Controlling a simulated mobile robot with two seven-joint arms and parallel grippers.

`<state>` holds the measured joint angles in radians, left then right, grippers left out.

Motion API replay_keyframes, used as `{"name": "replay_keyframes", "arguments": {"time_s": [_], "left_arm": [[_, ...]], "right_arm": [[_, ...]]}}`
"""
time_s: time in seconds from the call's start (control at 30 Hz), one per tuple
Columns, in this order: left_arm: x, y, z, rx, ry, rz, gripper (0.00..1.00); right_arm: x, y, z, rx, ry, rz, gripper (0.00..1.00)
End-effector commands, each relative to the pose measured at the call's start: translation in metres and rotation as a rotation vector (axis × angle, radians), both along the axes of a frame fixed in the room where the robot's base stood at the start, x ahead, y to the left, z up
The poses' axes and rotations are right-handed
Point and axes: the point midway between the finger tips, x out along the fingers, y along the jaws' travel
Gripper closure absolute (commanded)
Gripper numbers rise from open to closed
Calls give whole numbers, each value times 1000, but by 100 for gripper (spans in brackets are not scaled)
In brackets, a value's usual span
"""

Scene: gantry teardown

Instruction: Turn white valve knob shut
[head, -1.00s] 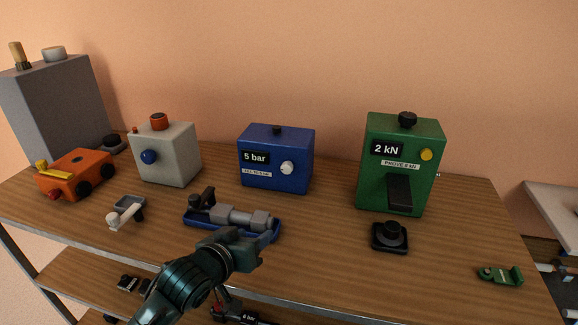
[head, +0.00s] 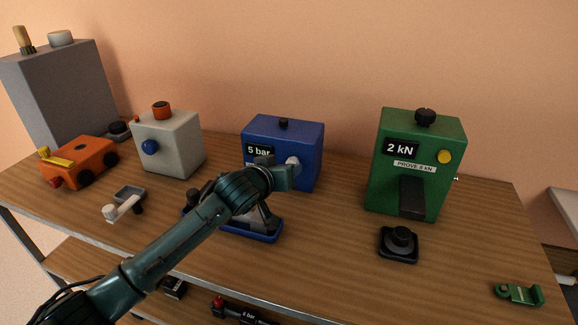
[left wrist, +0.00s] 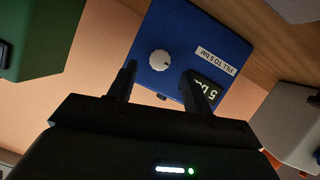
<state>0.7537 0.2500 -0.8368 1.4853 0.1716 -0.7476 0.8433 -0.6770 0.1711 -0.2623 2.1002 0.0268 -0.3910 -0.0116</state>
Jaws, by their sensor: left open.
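The white valve knob (head: 292,162) is on the front face of the blue box (head: 284,130) with the "5 bar" display. In the head view my left gripper (head: 284,178) is in front of that face and hides part of the knob and the label. In the left wrist view the round white knob (left wrist: 160,60) shows between and beyond the two open fingers (left wrist: 160,88), with a small dark mark on its rim. The fingers appear apart from it. My right gripper is in neither view.
A blue fixture (head: 262,236) with a cylinder lies below my left arm. A green "2 kN" box (head: 440,145) stands to the right, with a black knob block (head: 398,243) before it. A grey box (head: 175,140) stands left.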

Motion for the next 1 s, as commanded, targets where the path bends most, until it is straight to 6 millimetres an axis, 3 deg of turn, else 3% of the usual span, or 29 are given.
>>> {"name": "replay_keyframes", "arguments": {"time_s": [0.3, 0.73, 1.0], "left_arm": [[31, -14, -13, -1, -1, 1, 50], [36, -16, -15, -1, -1, -1, 50], [36, -16, -16, 0, 0, -1, 72]], "right_arm": [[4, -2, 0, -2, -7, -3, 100], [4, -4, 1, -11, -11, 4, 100], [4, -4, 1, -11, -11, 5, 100]]}}
